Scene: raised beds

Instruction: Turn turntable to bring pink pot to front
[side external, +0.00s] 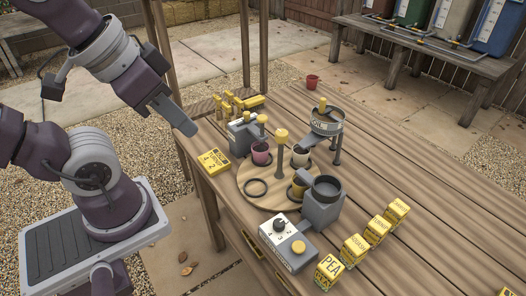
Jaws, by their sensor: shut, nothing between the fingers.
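The round wooden turntable (256,199) lies on the slatted table. A yellow-topped post (281,153) stands on it. The pink pot (261,154) is on its far left part, beside a grey dispenser-like device. My gripper (191,130) is shut and empty, in the air left of the turntable, apart from the pots.
A grey control box (287,246) with a dial and yellow button sits at the near edge. Grey devices (322,205) crowd the turntable's sides. Yellow seed boxes (354,248) stand in a row at right. A yellow card (213,162) lies left of the turntable. The table's far right is clear.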

